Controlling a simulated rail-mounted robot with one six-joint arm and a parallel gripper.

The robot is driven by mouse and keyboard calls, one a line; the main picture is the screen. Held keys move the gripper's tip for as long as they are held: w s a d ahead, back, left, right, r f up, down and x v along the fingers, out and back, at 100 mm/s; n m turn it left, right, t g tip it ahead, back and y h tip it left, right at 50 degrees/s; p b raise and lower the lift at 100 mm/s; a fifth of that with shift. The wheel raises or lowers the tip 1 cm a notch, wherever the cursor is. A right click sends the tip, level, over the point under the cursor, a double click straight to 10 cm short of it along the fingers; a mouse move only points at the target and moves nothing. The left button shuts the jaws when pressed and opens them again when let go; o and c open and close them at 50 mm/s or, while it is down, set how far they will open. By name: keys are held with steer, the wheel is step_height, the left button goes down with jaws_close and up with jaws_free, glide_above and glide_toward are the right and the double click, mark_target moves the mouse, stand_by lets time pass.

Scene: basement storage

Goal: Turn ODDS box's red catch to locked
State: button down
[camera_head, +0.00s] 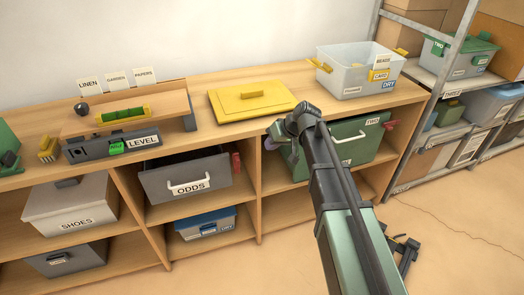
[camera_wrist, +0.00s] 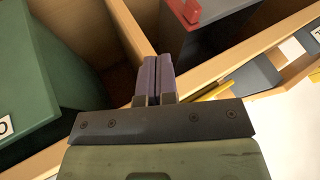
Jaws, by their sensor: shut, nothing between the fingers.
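The ODDS box (camera_head: 185,180) is a dark grey box with a white handle, in the middle upper compartment of the shelf. Its red catch (camera_head: 236,164) is on its right side. In the wrist view the catch (camera_wrist: 188,12) is at the top, on the dark grey box (camera_wrist: 215,35). My gripper (camera_wrist: 155,58) has purple fingers, shut with nothing between them. It is below the catch in that view and apart from it. In the head view the gripper (camera_head: 289,153) is right of the ODDS box, partly hidden by my arm.
A green box labelled TWO (camera_head: 350,143) stands right of my gripper; a green box (camera_wrist: 40,70) fills the wrist view's left. A wooden divider (camera_wrist: 130,30) is close to the fingers. A yellow lid (camera_head: 252,99) lies on the top. A blue-lidded box (camera_head: 205,225) stands below ODDS.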

steer(key=b+x, duration=0.6)
steer(key=x, duration=0.2)
steer(key=shift+f, duration=0.4)
steer(key=a, duration=0.2)
steer(key=s+a, duration=0.1)
steer(key=a, duration=0.1)
steer(key=shift+s+r, duration=0.1)
steer(key=shift+r, duration=0.2)
steer(key=shift+r+p, duration=0.1)
steer(key=shift+p, duration=0.4)
